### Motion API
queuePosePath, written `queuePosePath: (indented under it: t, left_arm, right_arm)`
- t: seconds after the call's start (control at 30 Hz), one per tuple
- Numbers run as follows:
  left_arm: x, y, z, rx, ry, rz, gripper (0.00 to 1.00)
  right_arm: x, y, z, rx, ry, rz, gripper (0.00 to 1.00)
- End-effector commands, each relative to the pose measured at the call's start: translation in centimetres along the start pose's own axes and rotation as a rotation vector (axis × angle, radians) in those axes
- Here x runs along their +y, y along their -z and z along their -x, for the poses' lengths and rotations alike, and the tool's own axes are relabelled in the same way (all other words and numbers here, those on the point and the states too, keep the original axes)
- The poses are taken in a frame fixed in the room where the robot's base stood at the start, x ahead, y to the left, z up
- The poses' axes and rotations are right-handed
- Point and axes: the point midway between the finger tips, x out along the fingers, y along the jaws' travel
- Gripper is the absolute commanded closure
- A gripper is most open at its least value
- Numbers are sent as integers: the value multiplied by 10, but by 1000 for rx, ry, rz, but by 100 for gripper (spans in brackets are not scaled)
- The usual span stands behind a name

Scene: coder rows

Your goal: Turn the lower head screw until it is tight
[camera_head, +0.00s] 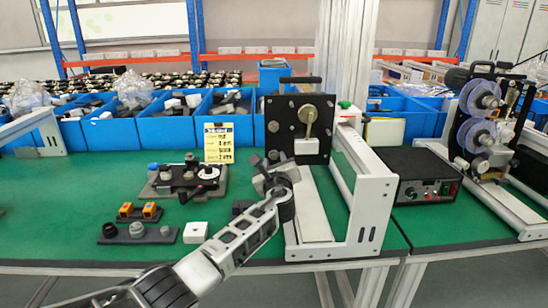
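The coder head is a black square plate (317,106) with a brass-coloured lever (307,120) and a pale block on its front. It stands upright on a white frame. Two grey knob-like screws sit at its left edge, an upper one (273,126) and a lower one (273,155). My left gripper (272,168) is just below the lower screw and close to it. Its dark fingers overlap the area under the plate. I cannot tell whether they touch the screw or how far apart they are. My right gripper is out of view.
The white frame (374,190) stands right of my gripper. A black control box (424,178) and a machine with clear reels (480,97) are further right. Blue bins (165,131) line the back.

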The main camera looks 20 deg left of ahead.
Motion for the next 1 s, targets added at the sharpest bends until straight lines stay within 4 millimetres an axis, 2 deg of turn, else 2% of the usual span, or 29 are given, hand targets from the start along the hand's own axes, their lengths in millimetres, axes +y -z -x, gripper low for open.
queuePosePath:
  t: [0.1, 0.5, 1.0]
  left_arm:
    - [-2, -4, 10, 1, 1, 0, 65]
    - [-1, -3, 41, 0, 1, -1, 65]
    - [0, -1, 44, -1, 1, 0, 65]
  right_arm:
    - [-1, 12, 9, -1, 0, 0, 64]
    - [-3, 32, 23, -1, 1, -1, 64]
    - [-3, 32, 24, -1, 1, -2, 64]
